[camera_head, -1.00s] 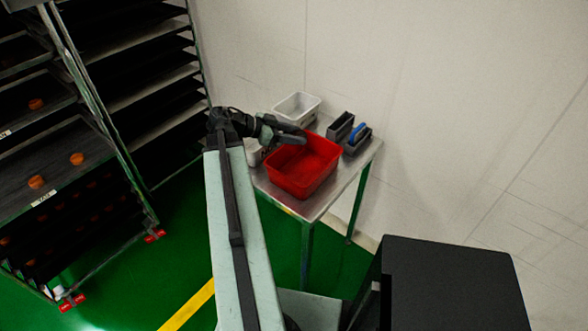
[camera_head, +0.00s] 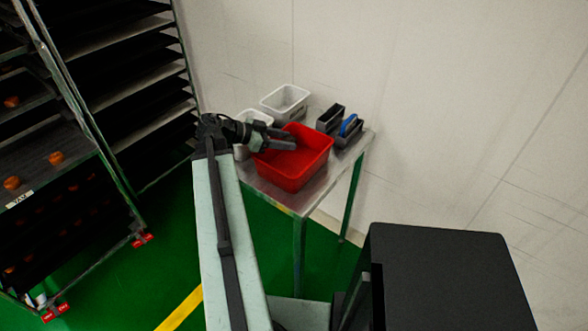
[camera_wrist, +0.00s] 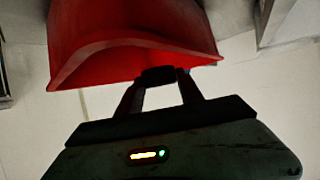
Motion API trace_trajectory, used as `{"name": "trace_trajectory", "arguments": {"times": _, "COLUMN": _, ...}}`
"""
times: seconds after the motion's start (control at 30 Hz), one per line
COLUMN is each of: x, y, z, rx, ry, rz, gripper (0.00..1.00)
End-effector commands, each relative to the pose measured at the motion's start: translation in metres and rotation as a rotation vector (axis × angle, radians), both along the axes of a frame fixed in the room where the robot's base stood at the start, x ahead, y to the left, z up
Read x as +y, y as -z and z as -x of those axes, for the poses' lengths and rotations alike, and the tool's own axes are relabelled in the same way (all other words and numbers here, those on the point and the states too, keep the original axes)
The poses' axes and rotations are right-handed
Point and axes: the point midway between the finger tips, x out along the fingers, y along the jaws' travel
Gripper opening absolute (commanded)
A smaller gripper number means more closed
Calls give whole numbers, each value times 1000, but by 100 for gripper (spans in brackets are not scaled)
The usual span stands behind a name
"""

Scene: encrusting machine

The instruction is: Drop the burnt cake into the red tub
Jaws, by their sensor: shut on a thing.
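The red tub (camera_head: 293,178) stands on a small metal table by the wall. My gripper (camera_head: 288,141) reaches in from the left, with its fingers over the tub's opening in the head view. In the wrist view the tub (camera_wrist: 130,50) fills the upper part, beyond the fingertips. There my gripper (camera_wrist: 158,86) is shut on a small dark piece, the burnt cake (camera_wrist: 158,75), held between the fingertips. The cake cannot be made out in the head view. How high it is above the tub floor is hard to tell.
A white tub (camera_head: 285,101) stands behind the red one, and another white container (camera_head: 256,118) stands behind my gripper. Dark grey holders (camera_head: 330,118), one with a blue item (camera_head: 348,126), are at the right. A tray rack (camera_head: 75,140) with orange-brown cakes stands at the left.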

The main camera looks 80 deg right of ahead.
Motion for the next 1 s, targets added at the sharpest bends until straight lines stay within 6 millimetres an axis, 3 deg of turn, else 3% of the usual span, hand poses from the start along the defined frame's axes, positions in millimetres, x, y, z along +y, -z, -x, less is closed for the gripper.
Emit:
{"name": "trace_trajectory", "arguments": {"times": 0.23, "x": 0, "y": 1, "z": 0, "rx": 0, "ry": 0, "rz": 0, "gripper": 4}}
{"name": "trace_trajectory", "arguments": {"times": 0.27, "x": 0, "y": 1, "z": 0, "rx": 0, "ry": 1, "rz": 0, "gripper": 52}}
{"name": "trace_trajectory", "arguments": {"times": 0.33, "x": 0, "y": 1, "z": 0, "rx": 0, "ry": 1, "rz": 0, "gripper": 69}}
{"name": "trace_trajectory", "arguments": {"times": 0.67, "x": 1, "y": -1, "z": -1, "rx": 0, "ry": 0, "rz": 0, "gripper": 69}}
{"name": "trace_trajectory", "arguments": {"times": 1.0, "x": 25, "y": -30, "z": -50, "rx": 1, "ry": -2, "rz": -1, "gripper": 69}}
